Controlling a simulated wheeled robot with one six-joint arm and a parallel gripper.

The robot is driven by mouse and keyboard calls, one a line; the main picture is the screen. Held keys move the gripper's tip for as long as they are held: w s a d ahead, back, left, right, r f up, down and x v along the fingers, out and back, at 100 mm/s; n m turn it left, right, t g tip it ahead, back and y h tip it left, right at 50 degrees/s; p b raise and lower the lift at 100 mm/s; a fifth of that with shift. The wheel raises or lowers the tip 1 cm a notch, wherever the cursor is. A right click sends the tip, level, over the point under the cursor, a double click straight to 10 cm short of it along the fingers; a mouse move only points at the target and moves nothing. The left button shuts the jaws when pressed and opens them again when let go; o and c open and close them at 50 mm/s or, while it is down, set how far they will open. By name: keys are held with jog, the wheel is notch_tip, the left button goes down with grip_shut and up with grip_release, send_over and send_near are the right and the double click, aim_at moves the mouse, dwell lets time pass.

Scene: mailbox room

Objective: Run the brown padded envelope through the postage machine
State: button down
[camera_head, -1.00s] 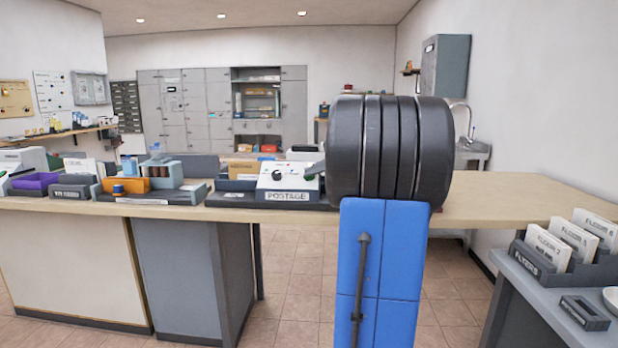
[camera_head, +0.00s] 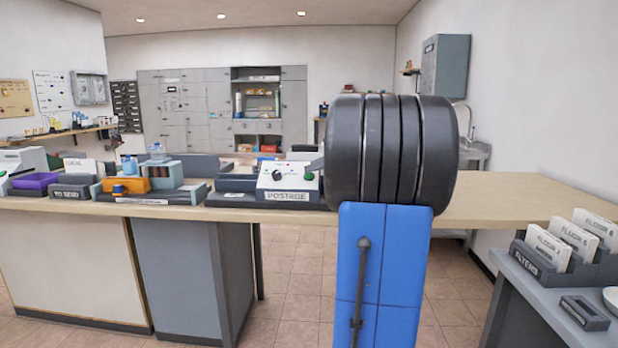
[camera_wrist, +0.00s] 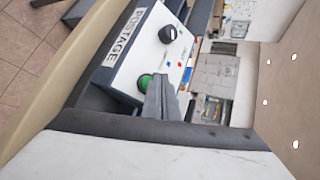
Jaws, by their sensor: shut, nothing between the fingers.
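The postage machine (camera_head: 288,181), a white sloped box marked POSTAGE on a dark base, stands on the counter. It also shows tilted in the wrist view (camera_wrist: 140,50), with a black knob (camera_wrist: 167,33) and a green button (camera_wrist: 144,82). My gripper (camera_wrist: 163,98) shows as grey fingers, shut and empty, right at the green button; I cannot tell whether they press it. In the head view the gripper is not clear, and my own arm covers the area right of the machine. I cannot make out the brown padded envelope clearly in either current view.
Left of the machine on the counter (camera_head: 480,200) stand an orange block (camera_head: 133,185), a purple-topped tray (camera_head: 36,182) and a grey holder with cards (camera_head: 75,186). A flyer rack (camera_head: 555,262) is at the right. The counter right of my arm is clear.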

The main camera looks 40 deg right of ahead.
jog(key=r, duration=0.1)
jog(key=s+a+r, duration=0.1)
jog(key=a+r, duration=0.1)
jog(key=r, duration=0.1)
jog(key=shift+s, duration=0.4)
jog(key=shift+a, duration=0.15)
dwell(0.5)
jog(key=s+a+f+n+g+y, duration=0.1)
jog(key=s+a+f+n+g, duration=0.2)
jog(key=a, duration=0.7)
jog(key=s+a+f+n, duration=0.25)
jog(key=a+f, duration=0.25)
jog(key=a, duration=0.5)
jog(key=s+a+f+n+g+y, duration=0.15)
jog(key=a+f+n, duration=0.25)
jog(key=a, duration=0.6)
jog(key=s+a+f+n+g+h, duration=0.1)
jog(key=s+a+f+n, duration=0.4)
jog(key=s+f, duration=0.3)
jog(key=s+a+f+n+g+h, duration=0.1)
jog(key=s+a+f+n+g, duration=0.1)
jog(key=s+a+f+n, duration=0.3)
jog(key=s+f, duration=0.3)
jog(key=s, duration=0.4)
jog(key=shift+s+a, duration=0.4)
jog(key=shift+h, duration=0.25)
